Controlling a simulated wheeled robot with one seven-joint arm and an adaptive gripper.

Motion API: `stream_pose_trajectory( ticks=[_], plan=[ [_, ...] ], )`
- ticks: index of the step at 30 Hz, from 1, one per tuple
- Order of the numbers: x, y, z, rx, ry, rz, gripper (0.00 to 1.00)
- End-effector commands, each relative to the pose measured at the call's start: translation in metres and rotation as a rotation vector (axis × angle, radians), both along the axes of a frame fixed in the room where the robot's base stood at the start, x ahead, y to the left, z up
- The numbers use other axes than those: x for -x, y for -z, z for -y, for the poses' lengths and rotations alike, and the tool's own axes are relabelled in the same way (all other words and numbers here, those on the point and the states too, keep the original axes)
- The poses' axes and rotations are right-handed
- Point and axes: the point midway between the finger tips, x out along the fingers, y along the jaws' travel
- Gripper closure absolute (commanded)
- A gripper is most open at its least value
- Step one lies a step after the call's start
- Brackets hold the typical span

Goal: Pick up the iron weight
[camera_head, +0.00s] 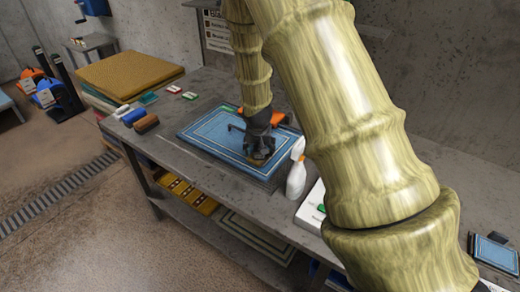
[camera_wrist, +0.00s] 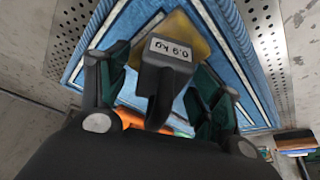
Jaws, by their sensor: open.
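The iron weight (camera_wrist: 165,88) is a dark grey block with a white label. In the wrist view it shows between the fingers of my gripper (camera_wrist: 160,95), over a yellowish patch (camera_wrist: 188,36) on a blue, white-bordered rug (camera_wrist: 120,22). My gripper is open, with one finger on each side of the weight; I cannot tell whether either touches it. In the head view my gripper (camera_head: 259,150) points down at the near right part of the rug (camera_head: 205,133), and mostly hides the weight.
A white spray bottle (camera_head: 296,176) stands close, right of the rug. An orange thing (camera_head: 277,118) lies behind my gripper. Brushes (camera_head: 145,123) and small coloured blocks (camera_head: 189,96) lie to the left on the grey table (camera_head: 185,168). A yellow mat stack (camera_head: 130,75) stands beyond.

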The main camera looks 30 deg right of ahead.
Motion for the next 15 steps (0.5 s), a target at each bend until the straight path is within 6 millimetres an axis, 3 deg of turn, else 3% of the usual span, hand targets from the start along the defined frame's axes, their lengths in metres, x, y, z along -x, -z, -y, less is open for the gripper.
stream_pose_trajectory(
  ticks=[2, 12, 15],
  plan=[
    [0.0001, 0.0, 0.0001, 0.0, 0.0, 0.0, 0.35],
    [0.0003, -0.0001, 0.0002, 0.0, 0.001, 0.0, 0.97],
    [0.0003, -0.0002, 0.0003, 0.0, 0.001, 0.0, 1.0]
  ],
)
